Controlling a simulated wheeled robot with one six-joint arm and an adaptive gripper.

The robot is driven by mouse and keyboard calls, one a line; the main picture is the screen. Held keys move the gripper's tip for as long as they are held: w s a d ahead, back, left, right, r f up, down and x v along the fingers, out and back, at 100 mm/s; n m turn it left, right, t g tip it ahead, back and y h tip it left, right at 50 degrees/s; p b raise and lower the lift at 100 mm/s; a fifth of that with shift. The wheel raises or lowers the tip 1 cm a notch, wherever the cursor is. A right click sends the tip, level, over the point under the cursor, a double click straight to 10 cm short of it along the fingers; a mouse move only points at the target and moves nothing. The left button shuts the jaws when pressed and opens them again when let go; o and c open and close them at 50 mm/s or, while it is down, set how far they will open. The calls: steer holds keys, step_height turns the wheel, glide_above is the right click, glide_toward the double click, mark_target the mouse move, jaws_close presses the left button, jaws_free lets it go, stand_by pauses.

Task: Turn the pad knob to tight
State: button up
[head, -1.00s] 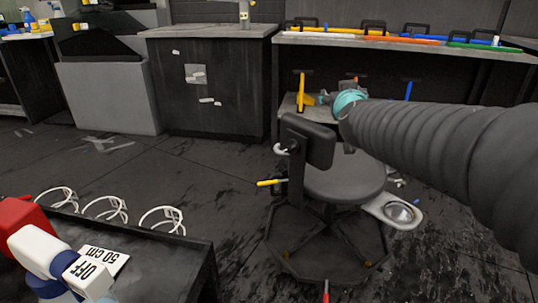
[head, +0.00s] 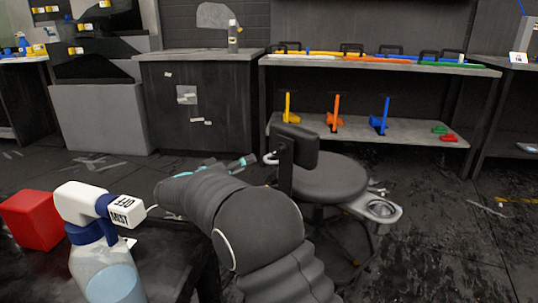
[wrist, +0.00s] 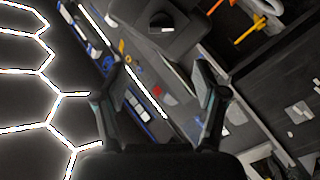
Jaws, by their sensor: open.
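A black stool (head: 325,180) with a small backrest pad (head: 300,144) stands beyond my arm in the head view. A pale curved knob or handle (head: 269,158) sticks out at the left of the backrest; its tight or loose setting cannot be read. My gripper (wrist: 160,75) is open, with nothing between its fingers in the wrist view. In the head view my arm's dark sleeve hides most of the gripper; teal parts show left of the stool, apart from the knob as far as I can tell. A dark block in the wrist view (wrist: 160,25) is unclear.
A spray bottle (head: 105,260) and a red box (head: 35,220) stand on a dark cart at lower left. A bench (head: 400,68) with a lower shelf of coloured tools stands behind the stool. The stool's metal cup tray (head: 380,210) juts right.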

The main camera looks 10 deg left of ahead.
mark_target(280, 150)
steer(key=b+x, duration=0.1)
steer(key=x, duration=1.2)
steer(key=shift+w, duration=0.15)
steer(key=shift+a, duration=0.1)
steer(key=c, duration=1.1)
steer(key=shift+c, duration=0.2)
